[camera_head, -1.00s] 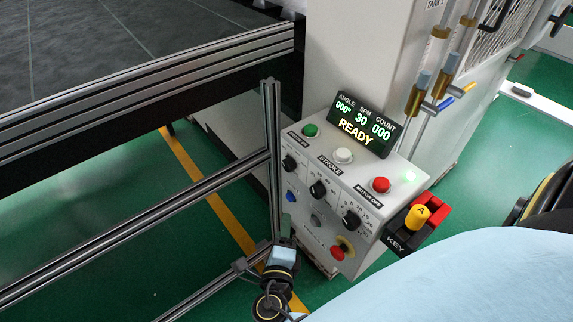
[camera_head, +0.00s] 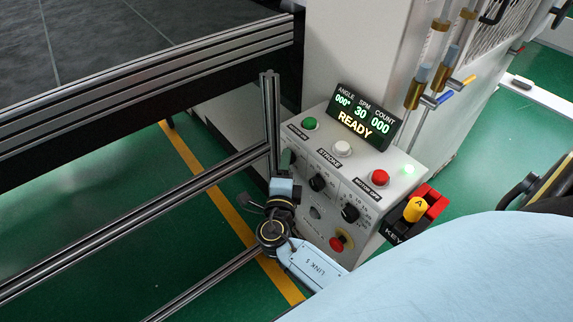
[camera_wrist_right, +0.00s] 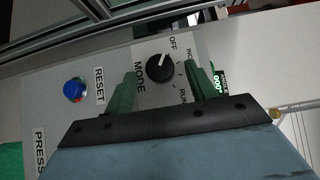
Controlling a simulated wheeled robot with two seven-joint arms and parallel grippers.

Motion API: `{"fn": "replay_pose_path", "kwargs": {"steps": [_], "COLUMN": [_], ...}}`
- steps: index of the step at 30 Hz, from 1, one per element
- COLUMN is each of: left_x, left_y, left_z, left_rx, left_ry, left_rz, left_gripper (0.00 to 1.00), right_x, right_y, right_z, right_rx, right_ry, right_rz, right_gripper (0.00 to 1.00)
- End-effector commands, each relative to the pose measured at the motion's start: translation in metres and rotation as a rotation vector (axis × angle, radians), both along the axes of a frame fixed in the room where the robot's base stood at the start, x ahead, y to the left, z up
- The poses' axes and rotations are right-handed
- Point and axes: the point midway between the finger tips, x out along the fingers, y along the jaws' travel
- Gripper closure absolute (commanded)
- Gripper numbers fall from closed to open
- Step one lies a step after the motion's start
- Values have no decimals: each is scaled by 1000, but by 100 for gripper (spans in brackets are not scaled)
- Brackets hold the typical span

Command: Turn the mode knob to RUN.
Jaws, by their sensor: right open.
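The mode knob (camera_wrist_right: 158,68) is a round black knob with a white pointer line. In the right wrist view its pointer is turned toward the OFF label, with INCH and RUN printed further round. My right gripper (camera_wrist_right: 161,74) is open, with its green fingers on either side of the knob; whether they touch it I cannot tell. In the head view the right gripper (camera_head: 287,161) is at the control box's left side, and the mode knob is hidden behind it. My left gripper is not in view.
The control box (camera_head: 330,165) carries a READY display (camera_head: 363,118), green, white and red buttons, other black knobs and a red emergency button (camera_head: 338,243). A blue RESET button (camera_wrist_right: 75,90) is near the mode knob. A metal frame post (camera_head: 271,120) stands close to the gripper.

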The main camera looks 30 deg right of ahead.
Motion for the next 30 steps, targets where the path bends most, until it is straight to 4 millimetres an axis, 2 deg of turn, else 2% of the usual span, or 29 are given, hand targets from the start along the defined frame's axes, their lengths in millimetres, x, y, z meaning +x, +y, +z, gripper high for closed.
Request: {"fn": "replay_pose_path", "kwargs": {"steps": [4, 13, 23, 30], "left_x": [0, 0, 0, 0], "left_y": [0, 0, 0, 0], "left_z": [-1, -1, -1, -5], "left_rx": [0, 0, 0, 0], "left_ry": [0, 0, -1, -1], "left_rz": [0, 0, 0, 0], "left_gripper": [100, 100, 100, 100], "right_x": [7, 8, 8, 8], "right_y": [-6, -7, -7, -7], "right_z": [0, 0, 0, -2], "right_rx": [1, 1, 1, 2], "right_ry": [1, 0, 0, -19], "right_rz": [-1, 0, 0, 0], "right_gripper": [44, 45, 89, 89]}}
